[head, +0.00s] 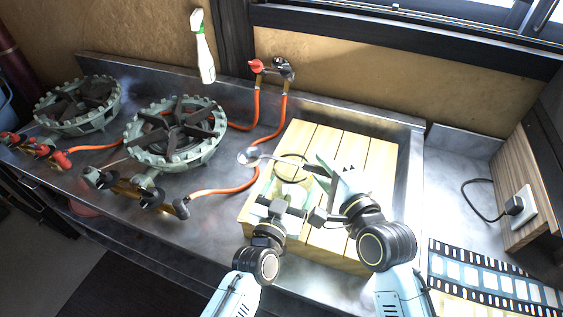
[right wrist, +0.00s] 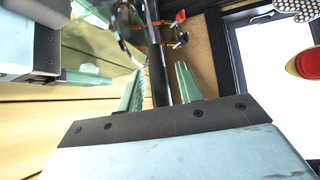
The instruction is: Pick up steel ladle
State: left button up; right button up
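The steel ladle (head: 249,157) has a round bowl at the left, past the glass jar's rim, and a handle running right to my right gripper. My right gripper (head: 324,182) is over the wooden board. In the right wrist view, the ladle's dark handle (right wrist: 157,62) passes between the two green fingers of my right gripper (right wrist: 160,85). Gaps show on both sides of it, so this gripper looks open around the handle. My left gripper (head: 283,200) is low at the front of the glass jar (head: 291,166). Its fingertips are too unclear to tell their state.
The slatted wooden board (head: 378,160) lies on the steel counter (head: 225,215). Two gas burners (head: 175,135) with orange hoses stand left. A spray bottle (head: 204,50) is at the back wall. A film-strip-patterned item (head: 490,278) is at right. Bare counter lies right of the board.

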grip_shut()
